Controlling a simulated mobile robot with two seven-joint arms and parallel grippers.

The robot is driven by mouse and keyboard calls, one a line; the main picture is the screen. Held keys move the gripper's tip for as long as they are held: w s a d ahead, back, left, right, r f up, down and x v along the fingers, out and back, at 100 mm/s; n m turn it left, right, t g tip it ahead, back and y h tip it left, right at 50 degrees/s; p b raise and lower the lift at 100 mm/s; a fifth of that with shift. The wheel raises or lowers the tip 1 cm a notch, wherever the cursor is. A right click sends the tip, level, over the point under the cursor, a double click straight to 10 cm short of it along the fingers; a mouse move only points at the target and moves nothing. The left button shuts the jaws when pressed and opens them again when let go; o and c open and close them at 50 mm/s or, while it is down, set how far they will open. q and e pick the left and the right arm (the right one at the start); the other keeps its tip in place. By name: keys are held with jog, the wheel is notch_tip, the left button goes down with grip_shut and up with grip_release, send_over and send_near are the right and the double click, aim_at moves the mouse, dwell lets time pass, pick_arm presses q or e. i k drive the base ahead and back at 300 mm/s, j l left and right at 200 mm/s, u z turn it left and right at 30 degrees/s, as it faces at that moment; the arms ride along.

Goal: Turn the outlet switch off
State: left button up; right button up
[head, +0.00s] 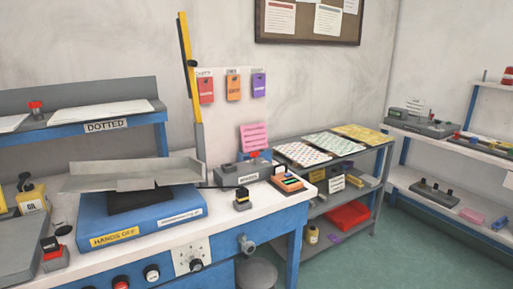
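No part is clearly marked as the outlet switch, and I cannot tell for sure which one it is. A pale plate with a round dark-centred fitting (191,257) sits on the front of the blue workbench. A grey strip with dark upright plugs or knobs (436,193) lies on the lower shelf at the right. Whether any of these is on or off is too small to tell. Neither my left nor my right gripper is in view.
A blue box labelled HANDS OFF (115,240) stands on the white benchtop (222,222), with bent grey sheets above it. A yellow lever (187,50) rises behind. A grey shelf rack (357,208) stands right of the bench. Green floor (420,250) is clear at the right.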

aim_at(254, 154)
jog(key=i+l+u, duration=0.1)
jog(key=l, duration=0.25)
jog(key=i+l, duration=0.25)
jog(key=i+l+u, duration=0.15)
jog(key=l, duration=0.3)
jog(key=i+l, duration=0.2)
jog(key=l, duration=0.2)
jog(key=i+l+u, duration=0.15)
jog(key=l, duration=0.2)
jog(key=i+l, duration=0.15)
jog(key=l, duration=0.25)
jog(key=i+l+u, duration=0.15)
jog(key=l, duration=0.25)
jog(key=i+l, duration=0.1)
jog(key=l, duration=0.3)
jog(key=u, duration=0.05)
